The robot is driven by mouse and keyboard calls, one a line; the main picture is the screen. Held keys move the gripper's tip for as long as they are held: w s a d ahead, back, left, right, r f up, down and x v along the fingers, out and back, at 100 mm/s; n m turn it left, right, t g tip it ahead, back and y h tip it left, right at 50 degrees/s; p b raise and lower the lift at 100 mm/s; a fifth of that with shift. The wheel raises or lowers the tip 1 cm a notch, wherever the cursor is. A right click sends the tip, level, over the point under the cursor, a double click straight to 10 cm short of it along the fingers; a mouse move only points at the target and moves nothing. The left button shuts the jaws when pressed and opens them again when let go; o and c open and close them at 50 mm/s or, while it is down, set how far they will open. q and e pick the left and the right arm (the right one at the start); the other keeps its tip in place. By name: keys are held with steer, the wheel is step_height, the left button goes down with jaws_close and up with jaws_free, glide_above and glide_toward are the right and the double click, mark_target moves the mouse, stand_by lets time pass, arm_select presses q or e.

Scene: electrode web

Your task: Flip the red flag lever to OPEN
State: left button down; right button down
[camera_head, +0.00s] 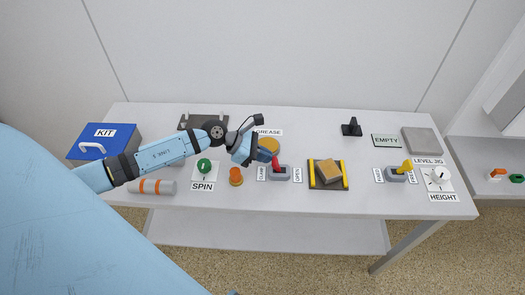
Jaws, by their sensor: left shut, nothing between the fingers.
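The red flag lever (275,162) stands on a small grey base (279,174) in the middle of the bench. It leans a little to the left. A label reading CLAMP (262,174) is left of the base, and a label reading OPEN (298,175) is right of it. My left gripper (267,156) is shut with nothing in it, close at the upper left of the lever. I cannot tell whether it touches the lever. Its fingertips are small and partly hidden in this view. My right gripper is not in view.
An orange knob (236,176) and a green SPIN knob (204,166) are left of the lever. A yellow-edged pad with a brown block (328,172) is to the right. A yellow lever (406,166) and HEIGHT dial (439,176) are farther right. The bench front (300,205) is clear.

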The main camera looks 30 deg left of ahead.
mark_target(276, 158)
arm_select(q)
steer(key=d+y+p, duration=0.1)
steer(key=p, duration=0.1)
steer(key=w+r+g+y+p, duration=0.1)
steer(key=p, duration=0.2)
steer(key=d+r+g+y+p, duration=0.1)
steer(key=p, duration=0.2)
steer(key=shift+w+d+y, duration=0.3)
steer(key=shift+y, duration=0.1)
steer(key=shift+w+d+f+g+y, duration=0.1)
steer(key=shift+d+g+y, duration=0.1)
steer(key=shift+g+y, duration=0.2)
steer(key=shift+w+d+f+g+y, duration=0.15)
steer(key=shift+d+g+y, duration=0.15)
steer(key=shift+y, duration=0.1)
steer(key=shift+a+p, duration=0.1)
steer(key=shift+p, duration=0.2)
steer(key=shift+r+p, duration=0.35)
steer(key=shift+r, duration=0.4)
